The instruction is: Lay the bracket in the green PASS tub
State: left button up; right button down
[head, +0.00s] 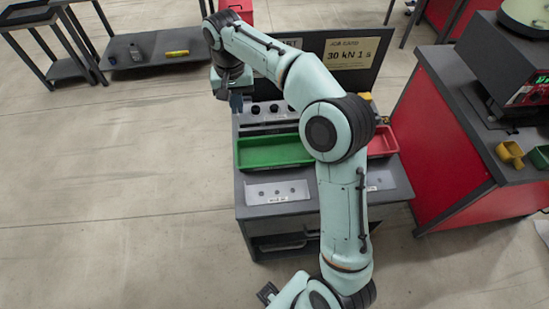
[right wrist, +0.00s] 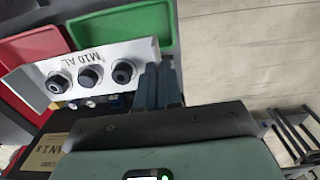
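The green tub (head: 275,151) stands on the grey bench, left of my right arm; it also shows at the top of the right wrist view (right wrist: 125,27). It looks empty where I can see in. My right gripper (head: 236,104) hangs over the bench's left back corner, behind the green tub. In the right wrist view its two blue-grey fingers (right wrist: 158,72) are side by side with no clear gap and nothing visible between them. I cannot make out a bracket in either view. A dark end at the bottom edge may be my left gripper (head: 267,292); its fingers do not show clearly.
A pale panel marked M10 AL (right wrist: 100,64) with three black knobs stands beside the right fingers. A red tub (head: 382,142) is right of the green one, partly behind my arm. A sign board (head: 350,55) stands behind. A red cabinet (head: 440,140) is at right.

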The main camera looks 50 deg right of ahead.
jog(key=shift+d, duration=0.15)
notch_tip(320, 180, down, 19)
jog(key=b, duration=0.3)
jog(key=shift+f, duration=0.15)
pick_arm(q)
jog(key=f, duration=0.1)
jog(key=s+f, duration=0.2)
jog(key=f, duration=0.1)
jog(key=shift+f, duration=0.1)
jog(key=shift+b, duration=0.3)
pick_arm(e)
jog(key=shift+f, duration=0.1)
pick_arm(q)
jog(key=shift+f, duration=0.3)
pick_arm(e)
jog(key=shift+f, duration=0.5)
jog(key=c, duration=1.3)
grip_release()
